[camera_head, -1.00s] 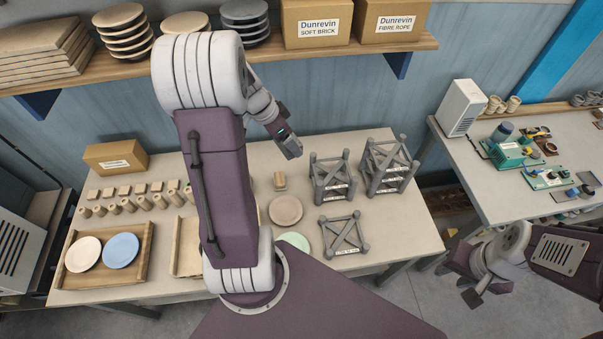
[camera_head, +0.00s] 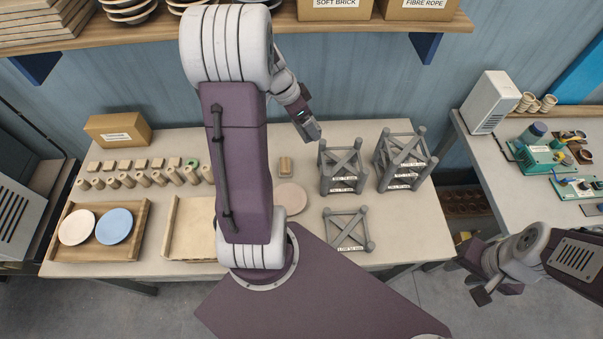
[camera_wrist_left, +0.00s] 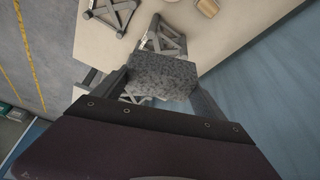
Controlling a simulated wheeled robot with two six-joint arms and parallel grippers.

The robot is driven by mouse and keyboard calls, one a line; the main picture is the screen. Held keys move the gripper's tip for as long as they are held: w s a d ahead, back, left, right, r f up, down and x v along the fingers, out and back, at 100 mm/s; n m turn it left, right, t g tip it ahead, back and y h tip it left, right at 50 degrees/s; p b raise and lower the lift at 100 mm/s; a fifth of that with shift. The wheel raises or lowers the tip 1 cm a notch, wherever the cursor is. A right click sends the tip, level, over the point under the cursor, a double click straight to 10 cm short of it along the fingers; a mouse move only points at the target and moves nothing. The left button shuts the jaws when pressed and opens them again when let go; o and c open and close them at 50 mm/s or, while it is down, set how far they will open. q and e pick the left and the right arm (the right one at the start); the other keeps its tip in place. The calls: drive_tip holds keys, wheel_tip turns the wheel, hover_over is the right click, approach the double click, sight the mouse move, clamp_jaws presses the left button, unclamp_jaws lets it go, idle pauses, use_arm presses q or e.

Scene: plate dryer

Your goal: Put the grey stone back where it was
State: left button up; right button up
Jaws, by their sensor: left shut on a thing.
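The grey stone (camera_wrist_left: 160,76) is a speckled block seen in the left wrist view. My left gripper (camera_head: 309,129) is shut on it, with one finger on each side. In the head view the gripper is above the back of the table, left of the grey stands, and the stone is hard to tell from the fingers. Three labelled grey strut stands are on the table: a tall one (camera_head: 405,160), a middle one (camera_head: 341,167) and a low one (camera_head: 347,230). My right gripper (camera_head: 480,285) hangs at the lower right, off the table; its jaws are unclear.
My left arm hides the middle of the table (camera_head: 395,230). A wooden tray (camera_head: 60,249) holds two plates at the left. Several pegs and small blocks stand in rows behind it. A pinkish plate (camera_head: 291,198) lies left of the stands. A shelf (camera_head: 455,24) overhangs the back.

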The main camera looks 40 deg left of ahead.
wheel_tip(320, 180, down, 28)
drive_tip(key=b, duration=2.7)
drive_tip(key=shift+f, duration=0.15)
drive_tip(key=shift+w, duration=0.1)
